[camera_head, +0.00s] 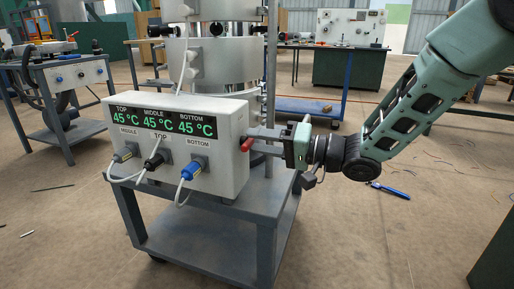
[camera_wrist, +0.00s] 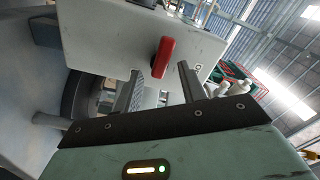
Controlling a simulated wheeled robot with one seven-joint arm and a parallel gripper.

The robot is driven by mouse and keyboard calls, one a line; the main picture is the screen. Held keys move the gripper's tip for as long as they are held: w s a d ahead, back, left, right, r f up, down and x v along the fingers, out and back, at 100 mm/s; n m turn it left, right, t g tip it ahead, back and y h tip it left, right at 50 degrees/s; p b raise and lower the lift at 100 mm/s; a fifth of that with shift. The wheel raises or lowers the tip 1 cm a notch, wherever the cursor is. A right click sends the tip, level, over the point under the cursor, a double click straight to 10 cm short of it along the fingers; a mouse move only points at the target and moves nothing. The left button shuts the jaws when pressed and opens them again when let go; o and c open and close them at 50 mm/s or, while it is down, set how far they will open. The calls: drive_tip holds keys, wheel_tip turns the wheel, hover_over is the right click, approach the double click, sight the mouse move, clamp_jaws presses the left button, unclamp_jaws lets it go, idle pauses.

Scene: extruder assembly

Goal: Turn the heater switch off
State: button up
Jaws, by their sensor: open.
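The heater switch is a red lever (camera_head: 247,145) on the right side of the white heater control box (camera_head: 225,117). In the wrist view the red switch (camera_wrist: 163,57) sticks out of the box's side panel (camera_wrist: 110,40), tilted slightly, with a dark mark beside it that looks like an "O". My gripper (camera_head: 258,141) points left at that side. In the wrist view my gripper (camera_wrist: 160,80) is open, with one finger on each side of the switch's lower end. Whether a finger touches the switch cannot be told.
The box's front displays read 45 °C for top, middle and bottom, with a black plug (camera_head: 154,160) and a blue plug (camera_head: 193,167) below. The box stands on a grey cart (camera_head: 210,240). A metal cylinder (camera_head: 222,62) stands behind it. Open floor lies right of the cart.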

drive_tip(key=shift+w+a, duration=0.15)
drive_tip(key=shift+a, duration=0.4)
